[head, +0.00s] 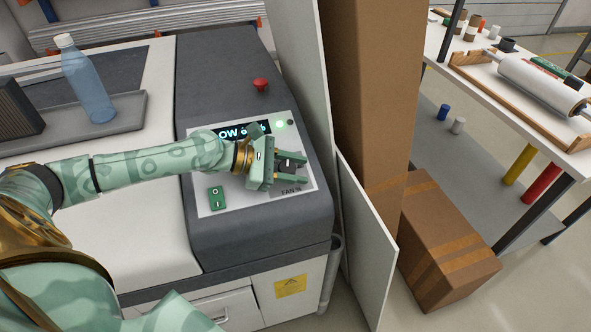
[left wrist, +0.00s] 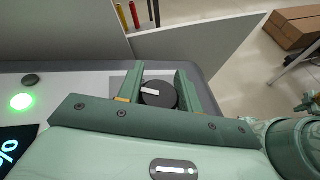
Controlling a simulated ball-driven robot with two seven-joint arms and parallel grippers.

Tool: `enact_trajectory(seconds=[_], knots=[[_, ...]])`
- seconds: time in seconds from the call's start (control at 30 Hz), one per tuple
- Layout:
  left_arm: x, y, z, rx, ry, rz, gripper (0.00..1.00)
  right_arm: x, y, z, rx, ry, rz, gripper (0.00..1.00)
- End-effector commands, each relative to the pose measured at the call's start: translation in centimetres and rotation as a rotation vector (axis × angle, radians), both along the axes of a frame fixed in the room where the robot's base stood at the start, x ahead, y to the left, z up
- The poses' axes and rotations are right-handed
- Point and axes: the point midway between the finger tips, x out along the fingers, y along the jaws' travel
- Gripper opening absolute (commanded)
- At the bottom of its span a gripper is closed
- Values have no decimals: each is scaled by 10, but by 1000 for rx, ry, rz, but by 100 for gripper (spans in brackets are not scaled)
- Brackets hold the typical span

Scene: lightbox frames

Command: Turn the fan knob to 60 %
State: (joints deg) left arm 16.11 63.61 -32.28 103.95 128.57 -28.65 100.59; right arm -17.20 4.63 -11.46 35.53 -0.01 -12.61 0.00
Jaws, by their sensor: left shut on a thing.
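The fan knob (left wrist: 160,97) is a dark round dial with a white pointer mark, seen in the left wrist view between the two green fingers. My left gripper (head: 291,168) is over the control panel (head: 206,175) in the head view, its fingers shut on the knob's sides. In that view the gripper mostly hides the knob, above the "FAN %" label (head: 291,191). The display (head: 256,128) is partly covered by my wrist; "OW" and a percent figure show, but the digits cannot be read surely.
A red button (head: 260,84), a lit green lamp (head: 280,124) and a green switch (head: 216,197) are near the knob. A grey panel (head: 303,70) and tall cardboard box (head: 362,90) stand close on the right. A blue bottle (head: 86,82) stands at left.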

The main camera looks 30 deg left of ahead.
Motion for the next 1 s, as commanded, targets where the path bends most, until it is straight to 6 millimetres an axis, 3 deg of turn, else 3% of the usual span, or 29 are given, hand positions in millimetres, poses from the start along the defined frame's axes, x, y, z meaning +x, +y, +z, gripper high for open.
enact_trajectory(seconds=[0.73, 0.77, 0.8, 0.83, 1.0], knots=[[-1, -2, 0, 17, 19, -87, 13, -1, 0, -5, 0, 3, -1, 0], [-1, -2, 0, 17, 19, -87, 41, -1, 0, -5, 0, 3, -1, 0], [-1, -2, 0, 17, 19, -87, 52, -1, 0, -5, 0, 3, -1, 0], [-1, -2, 0, 17, 19, -87, 57, -1, 0, -5, 0, 3, -1, 0], [-1, -1, 0, 18, 20, -86, 57, -1, 0, -5, 0, 3, 0, 0]])
